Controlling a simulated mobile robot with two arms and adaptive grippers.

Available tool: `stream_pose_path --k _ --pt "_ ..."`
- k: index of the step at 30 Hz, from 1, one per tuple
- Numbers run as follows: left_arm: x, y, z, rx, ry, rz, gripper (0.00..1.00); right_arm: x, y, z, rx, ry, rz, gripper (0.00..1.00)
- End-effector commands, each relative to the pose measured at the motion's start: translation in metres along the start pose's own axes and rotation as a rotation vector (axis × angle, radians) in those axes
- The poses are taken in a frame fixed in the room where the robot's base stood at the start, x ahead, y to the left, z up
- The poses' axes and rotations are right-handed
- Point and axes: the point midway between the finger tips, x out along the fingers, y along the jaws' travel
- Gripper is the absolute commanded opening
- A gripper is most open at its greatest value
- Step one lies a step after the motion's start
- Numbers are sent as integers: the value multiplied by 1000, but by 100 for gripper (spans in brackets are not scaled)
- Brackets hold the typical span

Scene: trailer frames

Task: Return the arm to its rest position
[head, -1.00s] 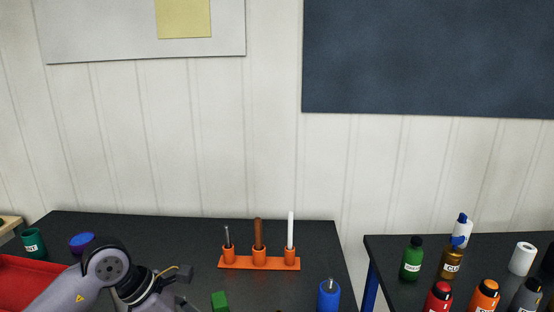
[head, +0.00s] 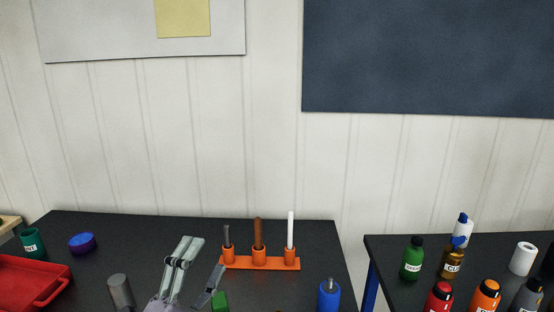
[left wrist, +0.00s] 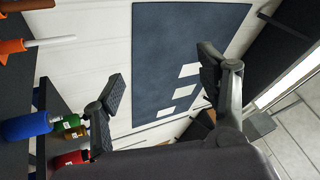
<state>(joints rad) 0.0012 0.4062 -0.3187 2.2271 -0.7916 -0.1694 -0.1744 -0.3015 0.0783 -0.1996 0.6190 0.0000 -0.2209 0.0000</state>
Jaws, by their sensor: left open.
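My left gripper (head: 206,256) is in the lower left-middle of the head view, with its fingers pointing up and spread apart. It also shows in the left wrist view (left wrist: 160,83), where its two black-padded fingers stand wide apart with nothing between them. The rest of my left arm is below the picture's edge. My right gripper is in neither view.
An orange rack (head: 260,263) holding three upright rods stands right of the gripper. A blue bottle (head: 328,296) is near the table's right edge. A red tray (head: 35,280) lies left. Several bottles crowd the right table (head: 385,250); a gap separates the tables.

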Motion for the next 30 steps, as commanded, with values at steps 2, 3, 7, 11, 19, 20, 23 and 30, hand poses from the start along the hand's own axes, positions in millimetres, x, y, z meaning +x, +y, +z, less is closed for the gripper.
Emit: stream_pose_path --k 2,3,7,11,19,20,23,30 --pt "-28 25 41 -191 -238 76 67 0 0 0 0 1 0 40" --pt "-45 41 59 -281 -357 120 67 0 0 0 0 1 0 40" --pt "-119 98 95 -539 -717 285 67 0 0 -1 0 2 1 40" --pt "-197 145 97 -734 -1011 457 67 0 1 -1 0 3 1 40" --pt "-311 187 59 -950 -1381 730 67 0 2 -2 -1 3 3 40" --pt "-321 189 53 -965 -1411 756 67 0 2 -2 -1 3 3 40" --pt "-352 194 35 -1014 -1507 842 67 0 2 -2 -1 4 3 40" --pt "-382 239 35 -1037 -1587 923 67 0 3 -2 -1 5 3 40"
